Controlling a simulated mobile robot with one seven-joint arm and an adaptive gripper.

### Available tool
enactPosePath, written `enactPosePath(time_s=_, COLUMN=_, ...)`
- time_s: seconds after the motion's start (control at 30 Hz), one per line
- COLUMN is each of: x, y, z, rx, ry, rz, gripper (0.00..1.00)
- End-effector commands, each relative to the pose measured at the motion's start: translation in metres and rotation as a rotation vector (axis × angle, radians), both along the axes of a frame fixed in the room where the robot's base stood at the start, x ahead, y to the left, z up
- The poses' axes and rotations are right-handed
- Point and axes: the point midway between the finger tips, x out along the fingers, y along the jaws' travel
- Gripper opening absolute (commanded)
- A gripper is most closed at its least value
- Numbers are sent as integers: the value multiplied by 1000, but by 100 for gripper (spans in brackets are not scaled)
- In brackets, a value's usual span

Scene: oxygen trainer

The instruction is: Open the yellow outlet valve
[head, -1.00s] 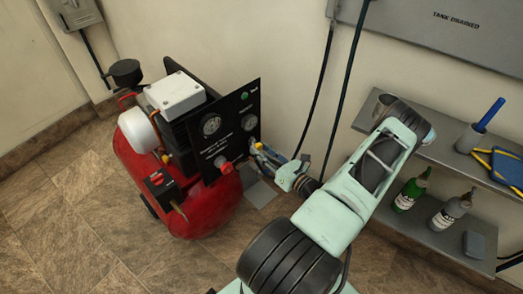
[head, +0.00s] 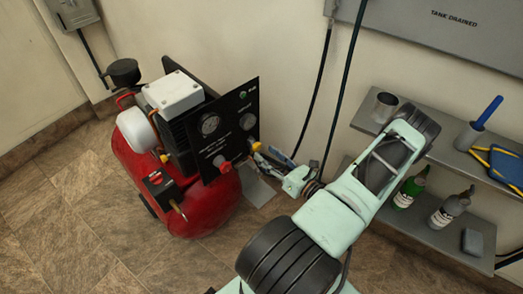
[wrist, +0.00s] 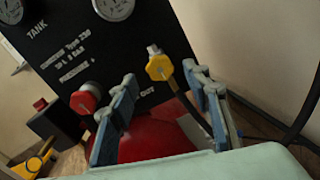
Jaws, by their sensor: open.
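The knob appears just beyond the fingertips, and I see no contact. In the head view my gripper (head: 268,160) is just below and right of the knob.
A red knob (wrist: 85,98) sits left of the valve, close to my left finger. The red tank (head: 205,205) lies below the panel. Dark hoses (head: 318,90) hang along the wall to the right. Shelves (head: 440,145) with bottles stand beside my arm.

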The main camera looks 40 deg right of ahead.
Motion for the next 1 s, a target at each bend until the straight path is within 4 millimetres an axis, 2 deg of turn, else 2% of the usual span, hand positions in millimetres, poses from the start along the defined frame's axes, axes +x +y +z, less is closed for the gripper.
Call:
enactPosePath(time_s=0.03, x=-13, y=-3, z=0, rx=0, ry=0, rz=-5, gripper=44)
enactPosePath(time_s=0.2, x=-48, y=-5, z=0, rx=0, ry=1, rz=-4, gripper=44)
enactPosePath(time_s=0.4, x=-75, y=-7, z=0, rx=0, ry=0, rz=-2, gripper=44)
enactPosePath(time_s=0.57, x=-82, y=-7, z=0, rx=0, ry=0, rz=0, gripper=44)
enactPosePath(time_s=1.0, x=-81, y=-7, z=0, rx=-1, ry=0, rz=0, gripper=44)
